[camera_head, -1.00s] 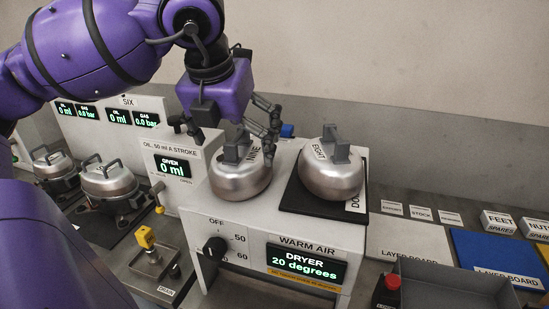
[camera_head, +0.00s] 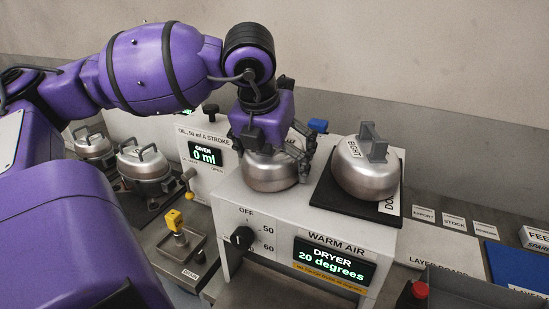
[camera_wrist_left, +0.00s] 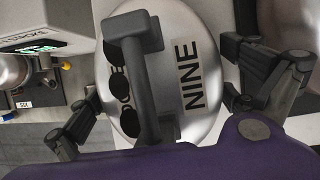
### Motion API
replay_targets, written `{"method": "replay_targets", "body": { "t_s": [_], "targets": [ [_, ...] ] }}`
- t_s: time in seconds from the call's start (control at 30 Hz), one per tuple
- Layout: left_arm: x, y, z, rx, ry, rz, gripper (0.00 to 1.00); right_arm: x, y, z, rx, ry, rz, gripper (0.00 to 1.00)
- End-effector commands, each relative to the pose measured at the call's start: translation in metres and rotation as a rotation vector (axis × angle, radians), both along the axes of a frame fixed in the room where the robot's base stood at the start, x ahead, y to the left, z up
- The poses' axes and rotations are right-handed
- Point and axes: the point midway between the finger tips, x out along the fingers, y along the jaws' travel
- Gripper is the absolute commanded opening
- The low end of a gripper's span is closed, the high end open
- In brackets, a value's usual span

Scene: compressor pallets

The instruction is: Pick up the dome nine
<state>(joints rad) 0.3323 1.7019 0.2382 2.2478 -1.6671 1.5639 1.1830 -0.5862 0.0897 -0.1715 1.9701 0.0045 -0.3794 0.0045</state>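Dome nine (camera_head: 268,178) is a rounded silver metal cover standing on the left part of the dryer's top. In the left wrist view the dome (camera_wrist_left: 205,45) fills the middle, with its black NINE label and its grey bar handle (camera_wrist_left: 146,85). My left gripper (camera_head: 282,150) is right above dome nine and hides its handle in the head view. In the left wrist view its fingers (camera_wrist_left: 165,95) are spread wide on both sides of the handle, with a gap to it. It is open and empty. My right gripper is not in view.
Dome eight (camera_head: 366,172) stands on a dark mat (camera_head: 330,198) just right of dome nine. The dryer (camera_head: 290,225) reads 20 degrees. An oil station (camera_head: 205,155) and two domed compressors (camera_head: 143,167) are at the left. A blue item (camera_head: 318,125) lies behind the gripper.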

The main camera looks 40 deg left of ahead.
Motion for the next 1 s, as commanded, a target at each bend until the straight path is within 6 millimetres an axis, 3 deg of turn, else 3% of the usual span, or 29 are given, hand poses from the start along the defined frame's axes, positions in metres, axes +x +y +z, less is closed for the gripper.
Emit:
{"method": "replay_targets", "body": {
  "t_s": [0.07,0.47,0.77,1.0],
  "targets": [
    [0.000,0.000,0.000,0.000,0.000,0.000,0.90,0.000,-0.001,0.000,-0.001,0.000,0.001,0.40],
    [0.000,0.000,0.000,-0.001,0.000,0.000,0.37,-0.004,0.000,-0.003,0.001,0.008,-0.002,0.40],
    [0.001,0.000,0.003,0.000,-0.004,0.001,0.37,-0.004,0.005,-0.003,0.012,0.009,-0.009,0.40],
    [0.001,0.000,0.023,0.002,-0.008,0.001,0.37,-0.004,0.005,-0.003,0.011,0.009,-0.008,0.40]
  ]
}}
